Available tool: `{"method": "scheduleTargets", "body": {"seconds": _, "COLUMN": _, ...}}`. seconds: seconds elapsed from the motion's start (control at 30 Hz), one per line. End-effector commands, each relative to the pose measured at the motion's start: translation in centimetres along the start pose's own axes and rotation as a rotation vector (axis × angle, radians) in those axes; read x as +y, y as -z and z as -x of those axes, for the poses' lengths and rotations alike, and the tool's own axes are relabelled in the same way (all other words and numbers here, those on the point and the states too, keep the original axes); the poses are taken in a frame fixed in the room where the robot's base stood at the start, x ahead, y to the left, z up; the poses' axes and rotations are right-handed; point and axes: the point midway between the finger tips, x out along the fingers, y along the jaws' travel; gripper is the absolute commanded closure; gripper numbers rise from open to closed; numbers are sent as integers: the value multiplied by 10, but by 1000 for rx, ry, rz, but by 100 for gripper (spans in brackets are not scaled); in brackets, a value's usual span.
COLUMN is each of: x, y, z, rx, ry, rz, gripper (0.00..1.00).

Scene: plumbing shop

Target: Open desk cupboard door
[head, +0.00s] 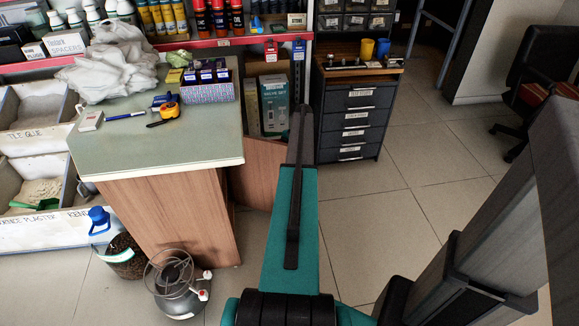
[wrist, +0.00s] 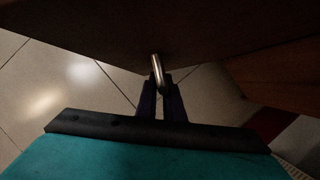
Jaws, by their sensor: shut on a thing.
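The desk (head: 160,145) has a green-grey top and wood-brown sides, and stands left of my arm in the head view. A wood-brown panel, which looks like the cupboard door (head: 255,182), sticks out to the right from the desk, standing at an angle and so partly open. My arm covers its right end. In the wrist view the dark underlit door (wrist: 130,35) fills the top. A metal bar handle (wrist: 157,68) stands out from it. My gripper (wrist: 160,88) is shut on the handle. In the head view my arm hides the gripper and handle.
A dark drawer unit (head: 350,118) stands behind, right of my arm. A box (head: 274,105) stands beyond the door. The tiled floor (head: 420,170) to the right is clear.

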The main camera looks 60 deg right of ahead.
Motion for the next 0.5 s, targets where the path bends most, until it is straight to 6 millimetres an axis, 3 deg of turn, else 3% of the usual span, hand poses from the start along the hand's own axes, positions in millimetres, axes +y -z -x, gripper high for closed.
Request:
{"method": "scheduleTargets", "body": {"seconds": 0.1, "x": 0, "y": 0, "z": 0, "rx": 2, "ry": -2, "rz": -3, "gripper": 100}}
{"method": "scheduleTargets", "body": {"seconds": 0.23, "x": 0, "y": 0, "z": 0, "rx": 1, "ry": -1, "rz": -3, "gripper": 74}}
{"method": "scheduleTargets", "body": {"seconds": 0.5, "x": 0, "y": 0, "z": 0, "rx": 0, "ry": 0, "rz": -1, "gripper": 74}}
